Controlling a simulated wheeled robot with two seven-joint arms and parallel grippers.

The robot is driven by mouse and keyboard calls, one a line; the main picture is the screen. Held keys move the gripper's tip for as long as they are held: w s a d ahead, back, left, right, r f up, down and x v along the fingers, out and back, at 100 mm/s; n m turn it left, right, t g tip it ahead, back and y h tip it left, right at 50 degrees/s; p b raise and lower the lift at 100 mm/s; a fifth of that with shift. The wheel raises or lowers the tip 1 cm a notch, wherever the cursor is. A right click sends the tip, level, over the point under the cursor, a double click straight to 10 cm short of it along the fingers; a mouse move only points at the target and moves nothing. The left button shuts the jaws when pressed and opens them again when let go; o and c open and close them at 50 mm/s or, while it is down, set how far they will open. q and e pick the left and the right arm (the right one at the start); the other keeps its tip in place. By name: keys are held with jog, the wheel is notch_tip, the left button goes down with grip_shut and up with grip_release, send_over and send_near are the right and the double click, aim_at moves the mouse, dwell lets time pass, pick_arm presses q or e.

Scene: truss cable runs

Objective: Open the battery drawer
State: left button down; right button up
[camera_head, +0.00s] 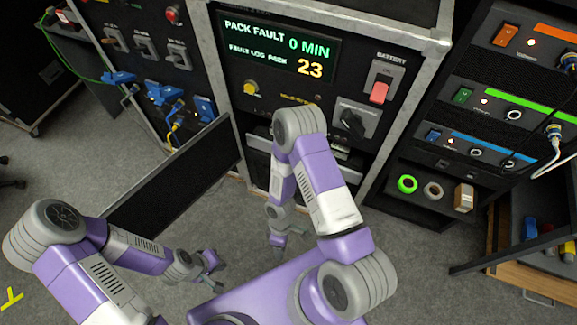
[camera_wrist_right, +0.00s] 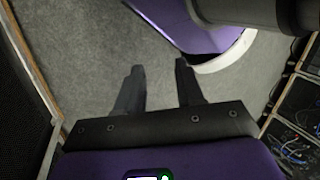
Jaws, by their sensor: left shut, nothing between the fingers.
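The black cabinet (camera_head: 225,90) has a bay low in its front, below the display and the red battery switch (camera_head: 379,92). Dark and grey fronts (camera_head: 258,168) show in this bay, largely hidden behind my right arm; I cannot tell which is the battery drawer or whether it is out. A black panel (camera_head: 172,180) with a pale edge stands out from the bay's left side like an open door. My right gripper (camera_head: 278,241) hangs in front of the bay, its fingers apart and empty over floor in the wrist view (camera_wrist_right: 158,82). My left gripper (camera_head: 208,263) is shut and empty, left of it.
The display (camera_head: 280,50) reads PACK FAULT, 0 MIN and 23. A rack with a shelf of tape rolls (camera_head: 407,184) stands at the right, beside an open tool drawer (camera_head: 535,260). Blue plugs (camera_head: 163,93) stick out at the left. Grey floor is clear between my arms and the panel.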

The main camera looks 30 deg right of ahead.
jog(key=w+d+f+n+h, duration=0.25)
jog(key=d+n+h, duration=0.25)
jog(key=n, duration=0.4)
jog(key=w+d+f+n+h, duration=0.2)
jog(key=w+d+n+h, duration=0.3)
jog(key=n, duration=0.3)
jog(key=w+d+r+n+t+h+b, duration=0.1)
jog(key=w+r+n+t+h, duration=0.25)
jog(key=w+n, duration=0.35)
jog(key=w+d+r+n+t+h, duration=0.1)
jog(key=w+r+n+t+h, duration=0.25)
jog(key=w+n+t, duration=0.35)
jog(key=w+d+f+g+b, duration=0.1)
jog(key=w+d+g, duration=0.1)
jog(key=d, duration=0.4)
jog(key=shift+w+d+m+h, duration=0.2)
jog(key=shift+w+m+h, duration=0.15)
jog(key=shift+w, duration=0.3)
jog(key=shift+c, duration=0.4)
grip_shut()
